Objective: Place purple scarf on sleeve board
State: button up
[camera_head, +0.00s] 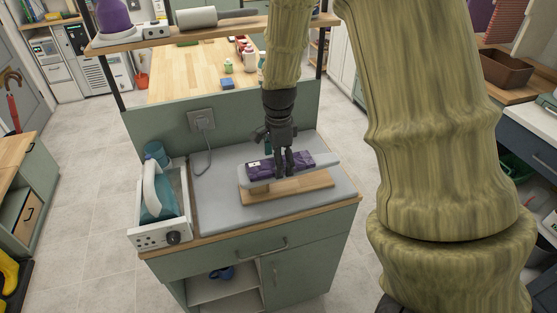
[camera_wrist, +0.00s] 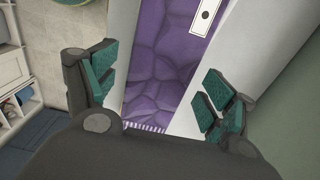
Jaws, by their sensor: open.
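The purple scarf (camera_head: 298,163) lies folded flat along the top of the grey sleeve board (camera_head: 323,177), which stands on a wooden base (camera_head: 300,188). The scarf also shows in the wrist view (camera_wrist: 175,65), with a white label and a fringed end, and the pale board (camera_wrist: 225,60) shows beside it. My gripper (camera_head: 283,172) is directly over the scarf, pointing down. In the wrist view its two green-padded fingers (camera_wrist: 162,93) are apart, one on each side of the scarf. I cannot tell whether they touch it.
The sleeve board stands on a grey ironing mat (camera_head: 225,200) on a green cabinet. A blue-green cup (camera_head: 155,153) and a wall socket with a cord (camera_head: 202,121) are behind. A shelf (camera_head: 200,37) runs above.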

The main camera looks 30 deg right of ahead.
jog(key=shift+r, duration=0.15)
notch_tip(320, 180, up, 12)
jog(key=b, duration=0.2)
dwell(0.5)
dwell(2.0)
